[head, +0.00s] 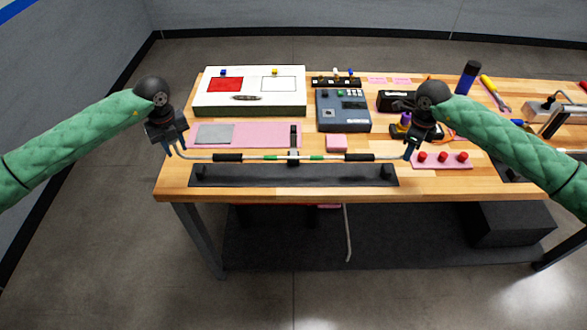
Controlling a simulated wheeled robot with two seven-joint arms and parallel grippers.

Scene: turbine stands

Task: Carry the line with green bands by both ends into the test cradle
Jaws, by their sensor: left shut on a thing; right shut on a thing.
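The line with green bands (317,157) is a thin pale rod with black sleeves and small green bands near its middle. It runs roughly level from left to right across the front of the table. My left gripper (173,150) is shut on its left end, and my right gripper (410,151) is shut on its right end. A long dark tray with small black uprights, which looks like the test cradle (295,180), lies at the table's front edge. The line appears just behind and above it in the head view; its exact height is unclear.
Behind the line are a pink mat (255,135), a small black upright (294,135), a pink block (336,142) and a grey-blue instrument (343,112). A white box (250,103) stands at the back left. A pink plate with red knobs (442,160) lies by my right gripper.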

